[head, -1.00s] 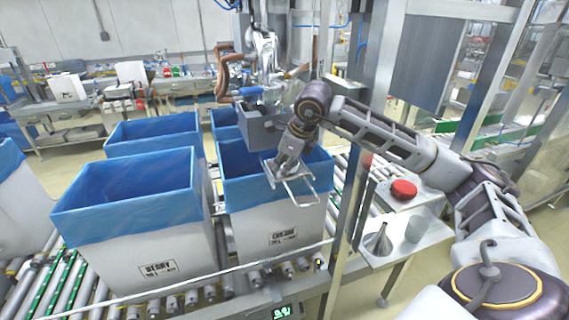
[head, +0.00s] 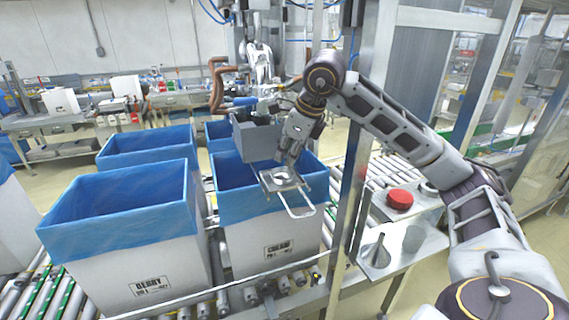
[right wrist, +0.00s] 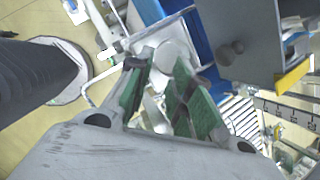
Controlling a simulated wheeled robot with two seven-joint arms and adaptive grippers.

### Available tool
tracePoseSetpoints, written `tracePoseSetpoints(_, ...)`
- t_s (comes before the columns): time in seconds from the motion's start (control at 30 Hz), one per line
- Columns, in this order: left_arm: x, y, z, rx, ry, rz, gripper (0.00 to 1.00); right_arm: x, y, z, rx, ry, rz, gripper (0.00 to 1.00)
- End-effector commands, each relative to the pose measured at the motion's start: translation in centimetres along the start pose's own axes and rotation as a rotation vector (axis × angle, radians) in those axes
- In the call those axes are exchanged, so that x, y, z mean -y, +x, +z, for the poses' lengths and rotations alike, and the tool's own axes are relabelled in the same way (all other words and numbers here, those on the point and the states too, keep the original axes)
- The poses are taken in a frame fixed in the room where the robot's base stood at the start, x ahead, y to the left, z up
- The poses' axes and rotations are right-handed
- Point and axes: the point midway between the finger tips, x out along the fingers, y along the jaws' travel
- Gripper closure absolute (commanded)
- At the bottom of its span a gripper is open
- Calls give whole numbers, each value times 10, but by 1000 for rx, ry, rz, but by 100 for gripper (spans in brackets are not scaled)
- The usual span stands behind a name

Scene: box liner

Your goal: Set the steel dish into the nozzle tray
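The nozzle tray (head: 268,184) is a small metal plate with a wire loop at its front, hanging at the front rim of the right-hand lined box. The steel dish (head: 282,176) looks like a pale round shape on the tray. It also shows in the right wrist view (right wrist: 172,55), just past the fingertips. My right gripper (head: 285,160) is right above the dish, pointing down. In the right wrist view its green-padded fingers (right wrist: 158,66) stand apart, with a gap between them. Whether a fingertip touches the dish rim is unclear. My left gripper is out of view.
A grey metal nozzle housing (head: 257,140) stands close behind the tray. Blue-lined boxes (head: 125,250) sit on the roller conveyor. An upright post (head: 352,170) stands right of the tray.

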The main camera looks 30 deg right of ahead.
Motion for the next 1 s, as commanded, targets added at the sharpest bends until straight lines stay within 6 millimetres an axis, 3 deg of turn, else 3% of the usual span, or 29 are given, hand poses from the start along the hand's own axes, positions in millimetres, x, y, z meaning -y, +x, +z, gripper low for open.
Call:
tracePoseSetpoints(0.33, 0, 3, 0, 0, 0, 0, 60, 0, -28, 0, 2, 0, 0, 78)
tracePoseSetpoints(1.0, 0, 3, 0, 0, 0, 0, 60, 0, -31, 0, 1, 0, 0, 78)
